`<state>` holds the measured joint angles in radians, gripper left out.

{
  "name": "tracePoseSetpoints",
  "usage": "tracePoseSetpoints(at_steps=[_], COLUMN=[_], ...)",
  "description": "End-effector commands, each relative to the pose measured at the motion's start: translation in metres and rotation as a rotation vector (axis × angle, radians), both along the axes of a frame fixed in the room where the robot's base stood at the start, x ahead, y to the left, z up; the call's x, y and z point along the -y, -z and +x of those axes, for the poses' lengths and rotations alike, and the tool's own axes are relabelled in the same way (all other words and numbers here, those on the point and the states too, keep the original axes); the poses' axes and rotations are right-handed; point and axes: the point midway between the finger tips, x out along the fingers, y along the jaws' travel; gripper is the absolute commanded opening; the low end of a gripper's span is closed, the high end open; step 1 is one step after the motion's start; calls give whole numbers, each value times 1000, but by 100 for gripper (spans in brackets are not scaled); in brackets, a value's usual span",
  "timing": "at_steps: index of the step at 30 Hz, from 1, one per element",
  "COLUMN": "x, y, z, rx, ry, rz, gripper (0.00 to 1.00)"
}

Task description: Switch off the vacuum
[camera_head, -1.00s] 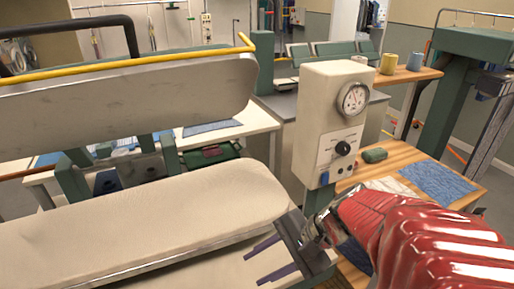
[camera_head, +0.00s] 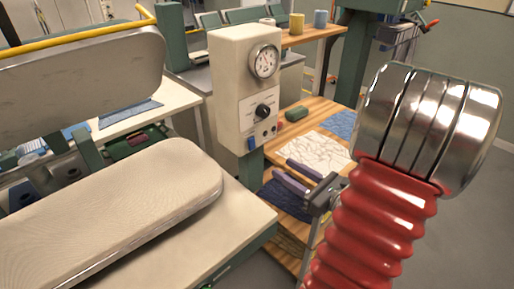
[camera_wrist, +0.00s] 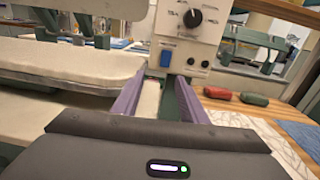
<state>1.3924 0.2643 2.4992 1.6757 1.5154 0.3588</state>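A cream control box (camera_head: 230,95) stands on a green post beside the press. Its front has a round gauge (camera_head: 264,61), a black knob (camera_head: 263,111), a blue switch (camera_head: 253,143) at the lower left and small buttons at the lower right. I cannot read its labels or tell which control is for the vacuum. My gripper (camera_head: 282,168) is open and empty, with its two purple fingers pointing toward the box, just below and right of the switch. In the wrist view the blue switch (camera_wrist: 166,57) shows ahead between the fingertips (camera_wrist: 160,80), apart from them.
The padded press board (camera_head: 130,200) is on the left, with the raised press head (camera_head: 80,85) above it. A wooden table (camera_head: 300,115) behind my gripper holds white patterned cloth (camera_head: 315,152), blue cloth and a green object (camera_head: 297,114). The floor at right is clear.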

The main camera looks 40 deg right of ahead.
Motion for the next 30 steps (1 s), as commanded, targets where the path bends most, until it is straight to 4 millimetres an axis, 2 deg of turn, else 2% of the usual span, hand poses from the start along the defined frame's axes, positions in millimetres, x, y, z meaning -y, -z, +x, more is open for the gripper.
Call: tracePoseSetpoints(at_steps=[4,17,30], x=[11,9,7], y=[1,1,1], z=[-6,-1,41], rx=[13,12,11], ry=[37,32,29], rz=[20,18,17], gripper=[39,39,39])
